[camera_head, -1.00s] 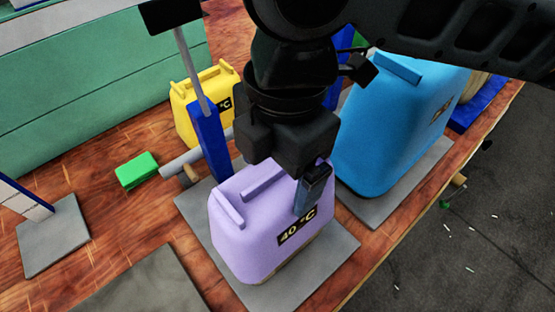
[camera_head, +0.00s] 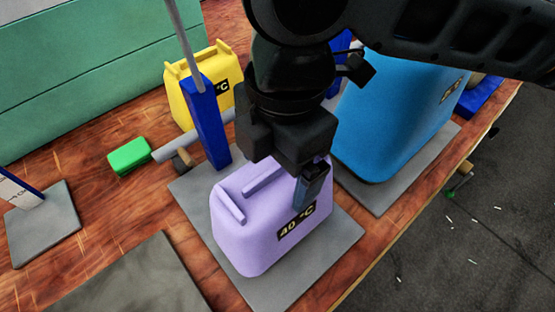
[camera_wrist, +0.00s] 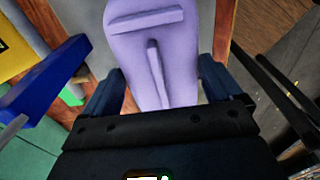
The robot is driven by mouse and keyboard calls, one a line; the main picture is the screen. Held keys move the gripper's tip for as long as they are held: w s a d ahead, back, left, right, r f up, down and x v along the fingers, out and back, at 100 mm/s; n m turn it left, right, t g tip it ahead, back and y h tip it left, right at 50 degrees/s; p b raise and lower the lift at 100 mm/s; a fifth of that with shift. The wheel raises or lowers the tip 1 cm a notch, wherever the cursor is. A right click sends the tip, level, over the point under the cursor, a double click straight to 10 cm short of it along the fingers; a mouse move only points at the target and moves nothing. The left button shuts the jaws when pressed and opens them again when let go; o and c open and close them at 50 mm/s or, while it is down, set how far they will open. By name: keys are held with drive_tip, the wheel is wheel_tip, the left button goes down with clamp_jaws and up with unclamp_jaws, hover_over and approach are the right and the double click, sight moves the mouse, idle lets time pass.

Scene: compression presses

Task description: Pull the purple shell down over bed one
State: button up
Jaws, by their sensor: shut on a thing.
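The purple shell (camera_head: 262,225), labelled 40 °C, stands upright over a grey base plate (camera_head: 325,250) in the head view. Its lower edge looks level with the plate, with no clear gap. A bed is not visible beneath it; the shell hides whatever is inside. My gripper (camera_head: 282,182) is above the shell, pointing down, shut on it. One finger shows against the labelled side in the head view. In the wrist view, the fingers flank the purple shell (camera_wrist: 155,45) and its raised top bars.
A blue post (camera_head: 205,125) with a grey rod stands behind the shell. A large blue shell (camera_head: 390,125) is close on the right, a yellow shell (camera_head: 212,75) behind. A green block (camera_head: 129,156) lies left. The table's front edge is at lower right.

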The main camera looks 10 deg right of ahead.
drive_tip(key=shift+f+b, duration=0.35)
drive_tip(key=shift+f, duration=0.2)
drive_tip(key=o, duration=1.3)
drive_tip(key=shift+w+d+r, duration=0.1)
drive_tip(key=shift+r, duration=1.85)
drive_tip(key=shift+w+d+r, duration=0.1)
drive_tip(key=shift+r, duration=1.85)
drive_tip(key=shift+s, duration=0.1)
